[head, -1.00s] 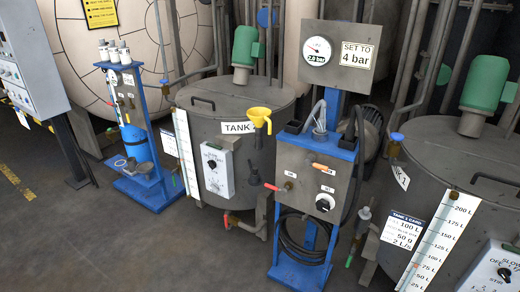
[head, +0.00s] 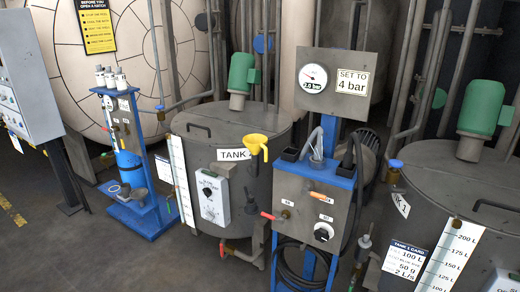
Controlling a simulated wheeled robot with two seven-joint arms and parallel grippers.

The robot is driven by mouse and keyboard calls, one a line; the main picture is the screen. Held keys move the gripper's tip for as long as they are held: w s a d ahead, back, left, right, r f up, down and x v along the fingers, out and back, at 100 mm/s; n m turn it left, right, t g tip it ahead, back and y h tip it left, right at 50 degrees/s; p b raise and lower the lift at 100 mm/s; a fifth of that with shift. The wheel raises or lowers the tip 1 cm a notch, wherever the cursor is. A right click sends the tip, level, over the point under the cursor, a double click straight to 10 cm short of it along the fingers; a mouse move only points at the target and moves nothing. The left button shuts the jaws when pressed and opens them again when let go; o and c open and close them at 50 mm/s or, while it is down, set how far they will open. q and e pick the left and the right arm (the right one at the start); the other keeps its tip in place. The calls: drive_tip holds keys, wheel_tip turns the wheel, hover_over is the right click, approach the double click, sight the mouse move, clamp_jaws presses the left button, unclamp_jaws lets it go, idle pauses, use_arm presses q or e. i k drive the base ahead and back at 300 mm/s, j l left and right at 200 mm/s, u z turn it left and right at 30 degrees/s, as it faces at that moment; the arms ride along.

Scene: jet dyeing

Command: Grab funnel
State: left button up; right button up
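The yellow funnel (head: 255,143) sits at the front right rim of the left grey tank (head: 228,150), beside the TANK label (head: 234,154). Its wide mouth faces up and its spout side points down to the right. What holds it there is too small to tell. Neither of my grippers shows in the head view, so nothing of mine is near the funnel in the picture.
A blue-framed control stand (head: 312,200) with a gauge panel (head: 334,83) stands right of the funnel. A second tank (head: 450,200) is at the right. A blue bottle stand (head: 130,165) is at the left. Open floor (head: 90,245) lies at the front left.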

sight(255, 143)
drive_tip(key=i+z, duration=0.3)
drive_tip(key=i, duration=0.6)
